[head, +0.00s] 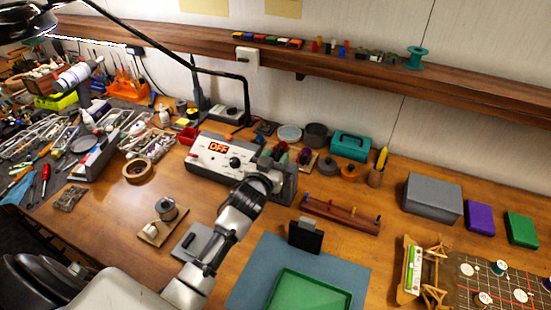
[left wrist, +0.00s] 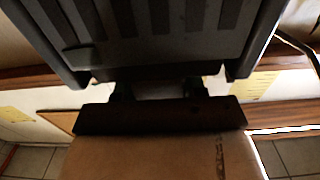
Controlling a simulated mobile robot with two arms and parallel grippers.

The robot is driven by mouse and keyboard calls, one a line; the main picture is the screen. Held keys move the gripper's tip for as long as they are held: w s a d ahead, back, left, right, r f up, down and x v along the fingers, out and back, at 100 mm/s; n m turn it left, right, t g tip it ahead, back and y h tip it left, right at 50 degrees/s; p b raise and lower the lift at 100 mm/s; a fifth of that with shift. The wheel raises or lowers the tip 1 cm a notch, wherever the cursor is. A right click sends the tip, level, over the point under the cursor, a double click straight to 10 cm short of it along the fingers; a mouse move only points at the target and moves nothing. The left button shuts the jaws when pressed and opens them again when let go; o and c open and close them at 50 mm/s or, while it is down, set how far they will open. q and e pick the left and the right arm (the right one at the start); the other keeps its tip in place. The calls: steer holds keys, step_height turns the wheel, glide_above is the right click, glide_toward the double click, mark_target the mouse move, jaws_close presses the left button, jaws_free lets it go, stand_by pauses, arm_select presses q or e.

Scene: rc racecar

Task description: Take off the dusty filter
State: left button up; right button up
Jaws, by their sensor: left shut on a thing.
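In the head view my left arm reaches up from the bottom to the right end of a white device (head: 225,158) whose display reads OFF. My left gripper (head: 275,168) is at that end, in front of the device's grey side (head: 287,186). Its fingertips and what they hold are hard to make out there. In the left wrist view a dark panel with grey stripes (left wrist: 155,35) fills the top, close to the camera; it looks like the dusty filter, shut in my gripper. A black bar (left wrist: 160,116) lies just below it. My right gripper is not in view.
A black upright block (head: 305,237) and a green tray (head: 298,292) on a blue mat stand to the right. A wooden rack (head: 341,215) is behind them. A spool stand (head: 163,218) and grey plate (head: 193,241) lie left of my arm. Jars and boxes line the wall.

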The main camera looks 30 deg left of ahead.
arm_select(q)
steer(key=shift+r, duration=0.35)
stand_by(0.3)
steer(key=shift+r+p, duration=1.45)
steer(key=shift+p, duration=0.15)
step_height(320, 180, up, 8)
steer(key=p, duration=0.7)
steer(key=shift+r+p, duration=0.25)
steer(key=shift+p, duration=0.15)
